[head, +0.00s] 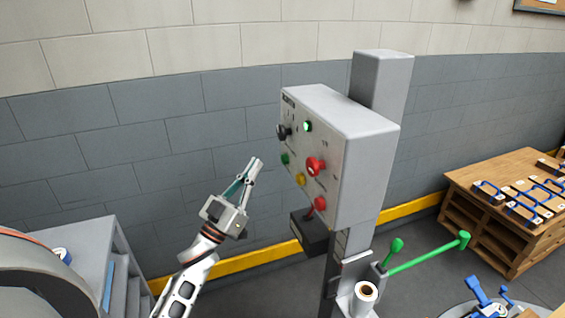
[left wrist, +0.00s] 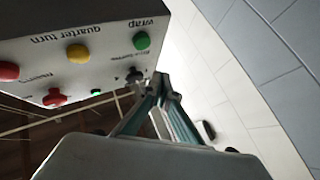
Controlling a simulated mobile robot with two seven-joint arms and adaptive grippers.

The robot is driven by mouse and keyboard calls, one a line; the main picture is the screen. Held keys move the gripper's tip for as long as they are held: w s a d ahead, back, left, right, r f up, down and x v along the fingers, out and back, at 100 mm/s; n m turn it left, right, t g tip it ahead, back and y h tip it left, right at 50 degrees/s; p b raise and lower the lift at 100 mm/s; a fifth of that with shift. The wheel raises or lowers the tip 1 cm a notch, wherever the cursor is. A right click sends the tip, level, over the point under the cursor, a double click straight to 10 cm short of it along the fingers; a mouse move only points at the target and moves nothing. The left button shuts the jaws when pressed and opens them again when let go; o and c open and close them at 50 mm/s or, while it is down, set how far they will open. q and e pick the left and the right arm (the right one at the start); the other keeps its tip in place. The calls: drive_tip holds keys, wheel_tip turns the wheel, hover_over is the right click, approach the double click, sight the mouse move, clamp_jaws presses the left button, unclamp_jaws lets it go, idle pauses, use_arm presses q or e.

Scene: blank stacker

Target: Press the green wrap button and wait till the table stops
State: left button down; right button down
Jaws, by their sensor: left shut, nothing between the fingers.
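The green wrap button (head: 285,158) is on the front face of the grey control box, at the left of its lower button row. In the left wrist view the green button (left wrist: 142,40) sits beside the upside-down label "wrap". My left gripper (head: 256,163) is shut and empty, its tips left of the box and apart from the button in the head view. In the left wrist view the gripper tips (left wrist: 163,84) appear near the black knob (left wrist: 134,75). My right gripper is out of view. I cannot tell whether any table is turning.
The control box (head: 365,165) also carries a yellow button (head: 300,179), a red button (head: 319,203), a red mushroom knob (head: 314,166) and a lit green lamp (head: 308,126). A green-handled lever (head: 430,254) stands below right. A wooden bench (head: 490,185) is at right.

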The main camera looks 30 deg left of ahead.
sight(285, 159)
use_arm(q)
drive_tip(key=w+d, duration=0.2)
drive_tip(key=w, duration=0.1)
drive_tip(key=shift+d, duration=0.35)
drive_tip(key=shift+w+d, duration=0.1)
drive_tip(key=shift+w, duration=0.1)
idle(1.1)
drive_tip(key=shift+w+d, duration=0.15)
drive_tip(key=shift+w, duration=0.05)
